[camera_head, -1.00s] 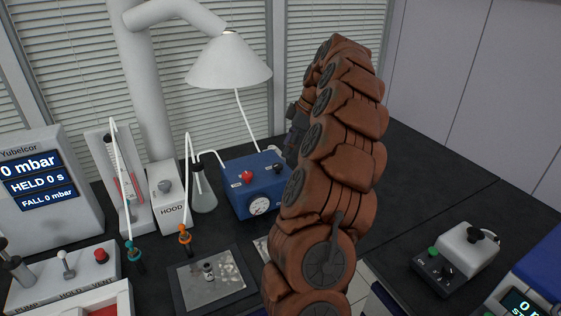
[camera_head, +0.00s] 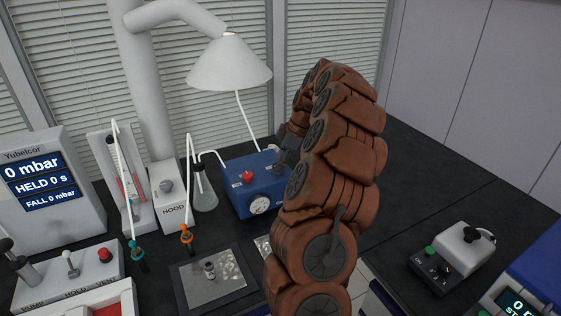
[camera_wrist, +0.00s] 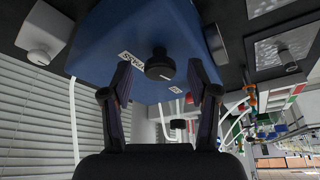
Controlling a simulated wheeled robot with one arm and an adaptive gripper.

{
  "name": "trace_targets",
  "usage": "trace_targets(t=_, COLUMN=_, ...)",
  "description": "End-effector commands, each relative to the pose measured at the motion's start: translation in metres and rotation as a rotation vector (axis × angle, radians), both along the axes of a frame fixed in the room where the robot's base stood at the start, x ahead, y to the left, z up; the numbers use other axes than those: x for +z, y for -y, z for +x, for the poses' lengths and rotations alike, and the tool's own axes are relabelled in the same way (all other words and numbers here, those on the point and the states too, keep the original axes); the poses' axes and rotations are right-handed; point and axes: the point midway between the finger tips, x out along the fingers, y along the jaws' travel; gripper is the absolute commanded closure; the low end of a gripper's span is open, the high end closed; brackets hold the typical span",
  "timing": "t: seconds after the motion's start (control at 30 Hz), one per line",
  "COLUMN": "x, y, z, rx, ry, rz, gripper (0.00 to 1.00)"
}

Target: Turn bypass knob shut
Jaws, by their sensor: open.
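The blue box (camera_head: 240,202) stands on the dark bench with a red knob (camera_head: 247,177) on top and a round gauge (camera_head: 260,205) on its front. In the wrist view a black round knob (camera_wrist: 159,64) with a short white mark sits on the blue box (camera_wrist: 175,25), beside a small white label (camera_wrist: 132,61) that is hard to read. My gripper (camera_wrist: 160,68) is open, with one finger on each side of the black knob in the picture; I see no contact. In the head view my gripper (camera_head: 284,162) is at the box's right end and hides the black knob.
A flask (camera_head: 203,195) and the hood switch box (camera_head: 170,205) stand left of the blue box. A lamp shade (camera_head: 229,65) hangs above. A metal plate with a small vial (camera_head: 210,270) lies in front.

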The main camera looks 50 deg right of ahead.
Motion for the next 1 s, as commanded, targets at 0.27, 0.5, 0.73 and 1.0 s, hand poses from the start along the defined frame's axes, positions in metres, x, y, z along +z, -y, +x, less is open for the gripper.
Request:
trace_targets(t=0.27, x=-0.0001, y=-0.0003, z=0.0, rx=0.0, ry=-0.001, rz=0.001, gripper=0.64)
trace_targets(t=0.5, x=-0.0002, y=-0.0005, z=0.0, rx=0.001, ry=-0.001, rz=0.001, gripper=0.89)
trace_targets(t=0.73, x=-0.0006, y=-0.0007, z=-0.0001, rx=-0.001, ry=-0.001, rz=0.001, gripper=1.0)
trace_targets(t=1.0, x=-0.0043, y=-0.0015, z=-0.0005, rx=-0.076, ry=-0.001, rz=0.001, gripper=1.0)
